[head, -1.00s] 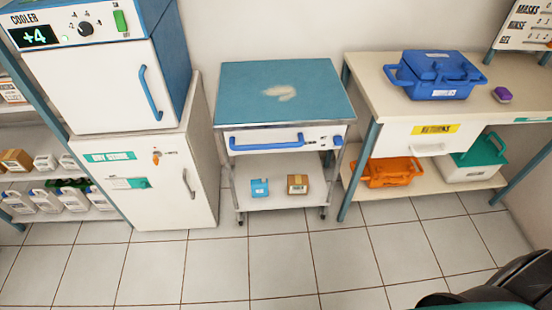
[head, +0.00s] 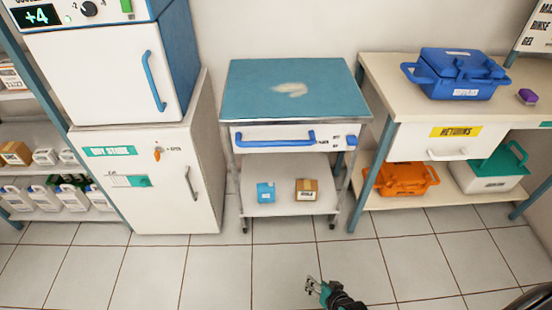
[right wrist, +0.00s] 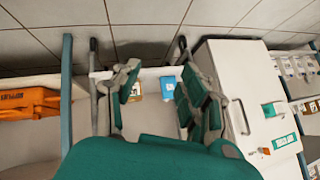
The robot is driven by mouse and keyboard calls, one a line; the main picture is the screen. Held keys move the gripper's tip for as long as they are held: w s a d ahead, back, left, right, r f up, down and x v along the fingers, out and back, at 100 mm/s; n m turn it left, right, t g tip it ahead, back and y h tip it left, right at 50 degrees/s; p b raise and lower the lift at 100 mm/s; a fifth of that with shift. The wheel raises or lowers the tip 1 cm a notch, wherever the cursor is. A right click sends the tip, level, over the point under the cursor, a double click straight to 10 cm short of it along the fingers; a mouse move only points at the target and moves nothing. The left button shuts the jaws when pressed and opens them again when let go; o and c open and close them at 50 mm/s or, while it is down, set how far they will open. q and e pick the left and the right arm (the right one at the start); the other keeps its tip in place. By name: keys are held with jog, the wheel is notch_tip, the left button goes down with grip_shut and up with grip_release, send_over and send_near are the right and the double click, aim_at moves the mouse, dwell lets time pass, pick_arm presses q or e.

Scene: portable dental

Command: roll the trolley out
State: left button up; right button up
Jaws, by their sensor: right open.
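The trolley (head: 325,97) stands between the white cabinet and the workbench. It has a teal top with a pale smudge, a white drawer front with a blue handle (head: 275,140), and a lower shelf (head: 287,204) on castors. A blue box (head: 265,192) and a brown box (head: 306,189) sit on that shelf. My right gripper (head: 314,286) is low over the floor in front of the trolley, apart from it. In the right wrist view, the open right gripper (right wrist: 160,85) shows the two boxes beyond its spread fingers, with nothing held. My left gripper is out of view.
The white cabinet (head: 160,195) with the cooler (head: 100,75) on it stands close at the trolley's left. The workbench (head: 385,85) stands close at its right, with orange (head: 400,179) and white-teal (head: 490,172) crates below. The tiled floor in front is clear.

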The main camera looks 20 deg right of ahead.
jog(key=w+r+m+t+b, duration=0.45)
jog(key=w+r, duration=0.35)
jog(key=w, duration=0.4)
jog(key=m+t+y+b, duration=0.2)
jog(key=m+t+b, duration=0.4)
jog(key=t+b, duration=0.1)
send_near(276, 145)
jog(key=shift+g, duration=0.25)
jog(key=b+x, duration=0.2)
jog(key=x, duration=0.8)
jog(key=shift+w+d+f, duration=0.1)
jog(key=shift+w, duration=0.5)
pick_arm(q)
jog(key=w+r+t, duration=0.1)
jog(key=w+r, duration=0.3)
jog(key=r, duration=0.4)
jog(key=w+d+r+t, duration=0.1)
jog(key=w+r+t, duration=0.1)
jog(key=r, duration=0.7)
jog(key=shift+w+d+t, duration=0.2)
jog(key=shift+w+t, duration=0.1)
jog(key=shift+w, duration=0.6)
pick_arm(e)
grip_shut()
